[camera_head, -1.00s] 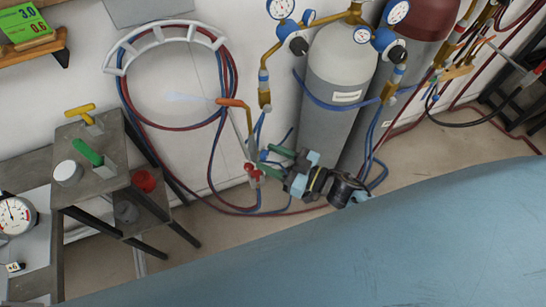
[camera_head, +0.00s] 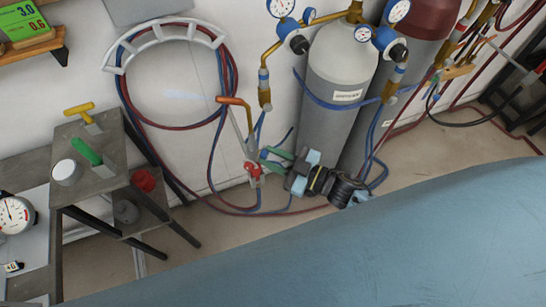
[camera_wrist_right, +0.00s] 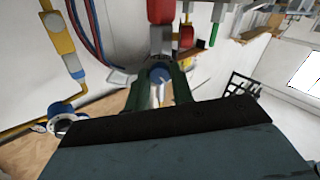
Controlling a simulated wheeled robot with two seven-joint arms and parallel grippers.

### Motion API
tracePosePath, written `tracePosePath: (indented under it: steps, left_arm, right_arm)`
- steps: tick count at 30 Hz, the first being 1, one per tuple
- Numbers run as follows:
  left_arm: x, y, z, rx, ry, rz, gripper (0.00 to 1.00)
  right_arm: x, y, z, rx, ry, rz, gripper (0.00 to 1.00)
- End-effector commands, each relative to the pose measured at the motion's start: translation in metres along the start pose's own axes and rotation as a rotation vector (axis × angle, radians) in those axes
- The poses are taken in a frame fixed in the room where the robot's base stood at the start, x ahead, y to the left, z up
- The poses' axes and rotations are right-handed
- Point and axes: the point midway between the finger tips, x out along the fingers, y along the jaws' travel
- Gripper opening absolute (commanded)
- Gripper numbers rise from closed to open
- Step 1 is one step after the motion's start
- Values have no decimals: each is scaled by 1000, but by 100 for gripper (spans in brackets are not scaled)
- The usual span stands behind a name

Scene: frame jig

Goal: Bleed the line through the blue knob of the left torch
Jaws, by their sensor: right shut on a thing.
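The left torch (camera_head: 240,128) stands upright by the wall, with a copper-coloured bent tip (camera_head: 232,101) pointing left and a red knob (camera_head: 253,169) low on its body. A faint bluish plume shows left of the tip. My right gripper (camera_head: 270,159) reaches in from the right with green fingers at the torch's lower body. In the right wrist view its fingers (camera_wrist_right: 158,84) are shut on the blue knob (camera_wrist_right: 158,75). In the head view the fingers mostly hide this knob. My left gripper is not in view.
Grey cylinder (camera_head: 335,75) and dark red cylinder (camera_head: 428,18) with regulators stand behind my right arm. Red and blue hoses hang on a white rack (camera_head: 165,35) and trail on the floor. A small metal stand (camera_head: 95,150) with yellow and green-handled items is at left.

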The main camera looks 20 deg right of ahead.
Motion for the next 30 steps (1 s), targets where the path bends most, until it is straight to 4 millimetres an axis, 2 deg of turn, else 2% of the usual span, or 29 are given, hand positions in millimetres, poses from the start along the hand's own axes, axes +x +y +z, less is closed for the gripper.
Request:
tracePosePath:
  steps: [30]
  left_arm:
    - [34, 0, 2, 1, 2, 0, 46]
  right_arm:
    - [0, 2, 2, -918, 49, 0, 1]
